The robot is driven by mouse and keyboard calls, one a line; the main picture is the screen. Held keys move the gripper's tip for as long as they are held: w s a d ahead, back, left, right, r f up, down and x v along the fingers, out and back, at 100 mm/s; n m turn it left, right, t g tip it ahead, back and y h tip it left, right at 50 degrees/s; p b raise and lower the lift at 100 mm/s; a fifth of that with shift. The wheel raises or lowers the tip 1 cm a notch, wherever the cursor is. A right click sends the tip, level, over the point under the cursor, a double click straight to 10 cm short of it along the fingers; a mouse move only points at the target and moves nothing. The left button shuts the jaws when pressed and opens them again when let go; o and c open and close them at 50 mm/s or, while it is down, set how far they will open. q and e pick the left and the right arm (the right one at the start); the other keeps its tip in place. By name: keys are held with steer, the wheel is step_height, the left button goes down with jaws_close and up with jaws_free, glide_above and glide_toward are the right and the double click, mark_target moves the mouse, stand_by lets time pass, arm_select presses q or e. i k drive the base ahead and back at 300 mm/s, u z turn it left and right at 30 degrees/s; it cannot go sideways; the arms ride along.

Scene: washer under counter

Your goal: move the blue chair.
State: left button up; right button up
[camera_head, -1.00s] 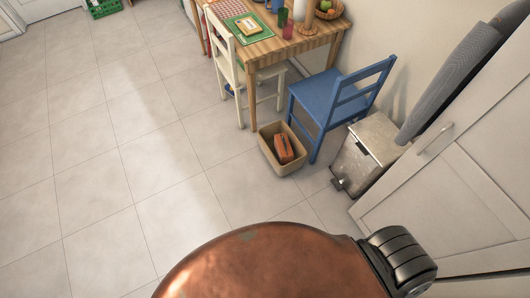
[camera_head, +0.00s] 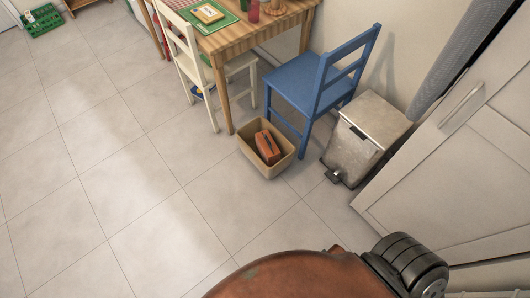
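The blue chair (camera_head: 299,84) stands upright on the tiled floor at the right end of the wooden table (camera_head: 249,37). Its backrest is on the right, near the wall, and its seat is bare and faces the table. A tan bin (camera_head: 281,168) with a reddish-brown object in it sits on the floor just in front of the chair and hides part of its lower legs. Neither of my grippers shows in the head view.
A metal pedal bin (camera_head: 371,128) stands right of the chair, close to it. A white cabinet door (camera_head: 455,185) is at the right. A cream chair (camera_head: 187,52) stands at the table's near side. The floor (camera_head: 130,190) at left and centre is clear.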

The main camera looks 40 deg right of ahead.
mark_target(310, 82)
steer(key=z, duration=0.85)
steer(key=i, duration=0.9)
steer(key=z, duration=1.3)
steer(key=i, duration=0.25)
steer(key=u, duration=0.05)
